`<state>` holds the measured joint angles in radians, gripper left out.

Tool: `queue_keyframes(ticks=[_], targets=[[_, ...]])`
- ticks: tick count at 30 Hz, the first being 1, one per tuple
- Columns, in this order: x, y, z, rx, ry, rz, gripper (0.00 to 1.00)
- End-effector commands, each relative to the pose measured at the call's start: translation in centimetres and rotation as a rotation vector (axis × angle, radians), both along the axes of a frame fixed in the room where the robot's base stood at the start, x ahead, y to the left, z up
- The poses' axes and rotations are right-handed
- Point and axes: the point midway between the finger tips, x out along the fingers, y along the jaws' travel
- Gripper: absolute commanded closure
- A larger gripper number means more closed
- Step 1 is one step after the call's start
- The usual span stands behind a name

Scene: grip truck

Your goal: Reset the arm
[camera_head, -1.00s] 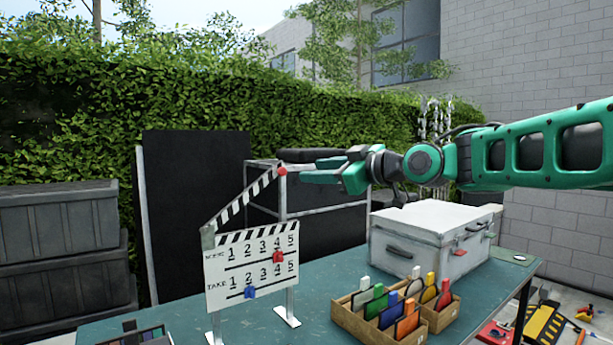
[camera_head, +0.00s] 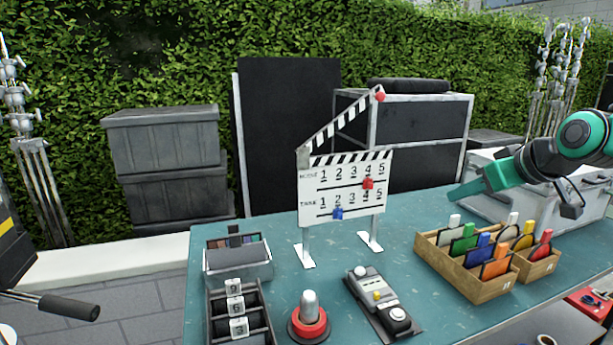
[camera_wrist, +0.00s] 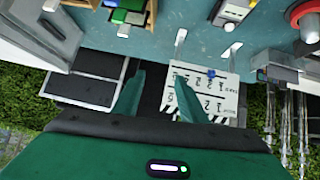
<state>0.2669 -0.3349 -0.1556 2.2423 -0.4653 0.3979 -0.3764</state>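My gripper (camera_head: 462,192) is above the table's back right, left of the white case and behind the wooden card boxes. In the wrist view my gripper (camera_wrist: 159,82) shows two green fingers spread apart with nothing between them, so it is open and empty. My green arm comes in from the right edge of the head view. The clapperboard (camera_head: 345,200) stands on two legs on the table, its striped stick raised. A red slider is near scene 4 and a blue one near take 2. The clapperboard also shows upside down in the wrist view (camera_wrist: 222,98).
The teal table (camera_head: 430,325) carries a wooden box (camera_head: 455,272) of coloured cards, a white case (camera_head: 485,208), a switch box (camera_head: 383,300), a red-based button (camera_head: 309,325) and a number rack (camera_head: 238,312). Dark crates (camera_head: 165,150) and a hedge stand behind.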

Motion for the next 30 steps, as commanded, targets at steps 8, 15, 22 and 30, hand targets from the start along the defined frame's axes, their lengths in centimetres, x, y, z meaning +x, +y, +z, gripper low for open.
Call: queue_keyframes(ticks=[8,15,22,30], targets=[[-13.3,-4.9,-11.4,0.105,0.457,-0.37,0.62],[-25.1,-6.0,-17.0,0.192,0.776,-0.675,0.62],[-29.8,-5.7,-18.4,0.227,0.898,-0.803,0.62],[-29.9,-5.7,-18.4,0.229,0.902,-0.808,0.62]])
